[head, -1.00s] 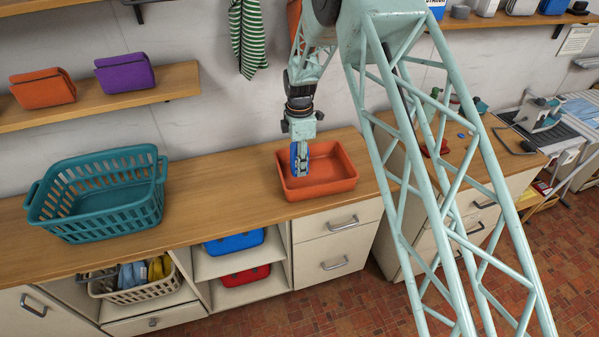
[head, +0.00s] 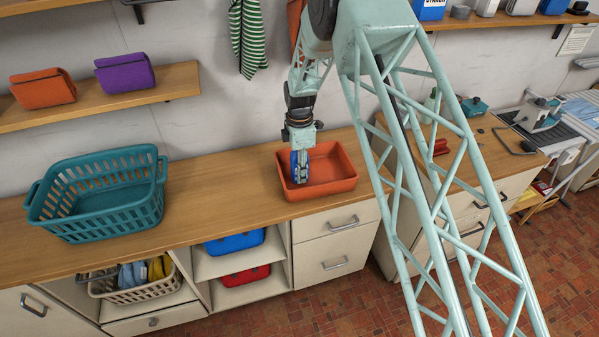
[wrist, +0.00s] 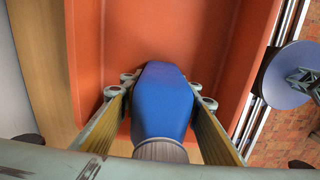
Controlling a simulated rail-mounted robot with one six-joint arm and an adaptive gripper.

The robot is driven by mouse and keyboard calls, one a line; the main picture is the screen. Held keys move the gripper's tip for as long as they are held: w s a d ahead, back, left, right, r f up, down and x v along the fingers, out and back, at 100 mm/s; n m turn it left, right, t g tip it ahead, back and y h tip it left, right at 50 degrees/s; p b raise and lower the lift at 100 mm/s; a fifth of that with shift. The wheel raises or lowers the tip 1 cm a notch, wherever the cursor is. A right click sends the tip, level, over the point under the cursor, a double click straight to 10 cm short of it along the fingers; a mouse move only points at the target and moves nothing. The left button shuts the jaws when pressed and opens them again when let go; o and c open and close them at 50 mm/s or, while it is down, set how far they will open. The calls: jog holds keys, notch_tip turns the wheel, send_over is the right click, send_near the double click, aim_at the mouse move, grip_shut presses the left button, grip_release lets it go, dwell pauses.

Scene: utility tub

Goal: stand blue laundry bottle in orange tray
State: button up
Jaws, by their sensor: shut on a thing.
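The orange tray (head: 338,187) sits on the wooden counter, and its floor and walls fill much of the wrist view (wrist: 220,40). My gripper (head: 300,168) points down over the tray's left part. It is shut on the blue laundry bottle (wrist: 165,98), with one finger on each side of it. The bottle's grey cap faces the wrist camera. In the head view a strip of the blue bottle (head: 293,163) shows beside the fingers, within the tray's outline. The bottle looks upright or nearly so. I cannot tell whether its base touches the tray floor.
A teal laundry basket (head: 105,207) stands on the counter at the left. Bare counter (head: 220,180) lies between it and the tray. A shelf (head: 110,98) with orange and purple pouches is on the wall. My lattice arm link hides part of the right counter.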

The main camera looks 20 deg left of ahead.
jog(key=shift+f, duration=0.1)
jog(key=o, duration=1.1)
jog(key=shift+r, duration=6.1)
jog(key=shift+d+r, duration=0.1)
jog(key=shift+r, duration=0.05)
